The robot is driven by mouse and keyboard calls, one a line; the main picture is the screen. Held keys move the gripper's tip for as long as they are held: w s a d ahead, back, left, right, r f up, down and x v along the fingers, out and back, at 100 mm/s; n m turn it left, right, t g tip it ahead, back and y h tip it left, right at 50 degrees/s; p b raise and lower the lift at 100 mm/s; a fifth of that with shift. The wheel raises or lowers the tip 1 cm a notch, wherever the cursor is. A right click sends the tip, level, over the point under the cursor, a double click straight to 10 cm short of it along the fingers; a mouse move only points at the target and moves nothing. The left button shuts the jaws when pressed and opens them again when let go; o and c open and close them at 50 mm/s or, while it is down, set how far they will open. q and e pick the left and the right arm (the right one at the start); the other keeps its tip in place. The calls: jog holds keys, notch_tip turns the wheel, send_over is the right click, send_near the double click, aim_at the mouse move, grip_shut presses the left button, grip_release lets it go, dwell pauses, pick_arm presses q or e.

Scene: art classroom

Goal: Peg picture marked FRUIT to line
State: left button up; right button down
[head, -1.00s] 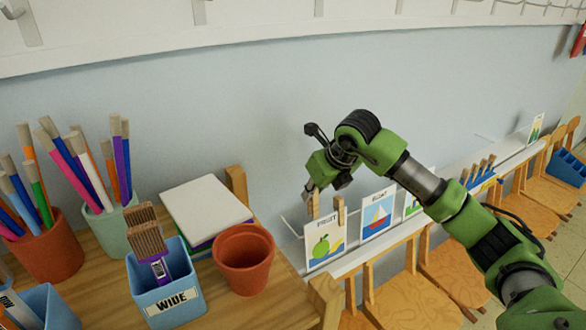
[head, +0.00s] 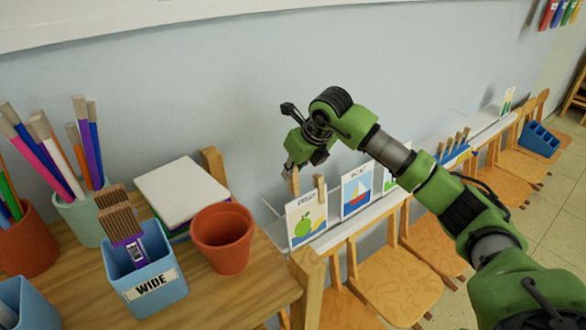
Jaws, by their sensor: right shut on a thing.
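The picture marked FRUIT (head: 307,222) is a white card with a green fruit and a yellow shape. It stands at the near end of the white wall ledge. Two wooden pegs are at its top edge, a left peg (head: 294,184) and a right peg (head: 319,188). My right gripper (head: 292,168) is directly above the card, shut on the left peg; its fingertips are small and partly hidden. I cannot tell whether the card's lower edge touches the ledge. My left gripper is not in view. No line shows clearly.
The BOAT picture (head: 356,190) stands close right of the card, with another picture (head: 390,178) partly behind my arm. Left are a terracotta pot (head: 222,238), a blue WIDE box (head: 153,288) with brushes, and stacked pads (head: 182,190). Wooden chairs (head: 395,285) line the wall.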

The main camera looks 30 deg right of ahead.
aim_at(297, 186)
jog(key=shift+w+f+b, duration=0.1)
jog(key=shift+f+b, duration=0.25)
jog(key=shift+f, duration=0.75)
jog(key=shift+f+b, duration=0.6)
jog(key=shift+f, duration=0.05)
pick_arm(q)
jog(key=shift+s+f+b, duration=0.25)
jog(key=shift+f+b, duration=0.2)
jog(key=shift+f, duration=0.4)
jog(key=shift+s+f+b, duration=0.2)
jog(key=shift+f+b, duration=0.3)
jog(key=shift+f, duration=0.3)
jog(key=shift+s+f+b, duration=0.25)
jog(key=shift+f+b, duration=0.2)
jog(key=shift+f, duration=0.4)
pick_arm(e)
jog(key=shift+s+f, duration=0.2)
jog(key=shift+f, duration=0.6)
jog(key=shift+s+f, duration=0.2)
jog(key=shift+f, duration=0.6)
jog(key=c, duration=2)
grip_release()
jog(key=shift+o, duration=0.2)
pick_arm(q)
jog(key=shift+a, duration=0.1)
pick_arm(e)
jog(key=shift+o, duration=1.2)
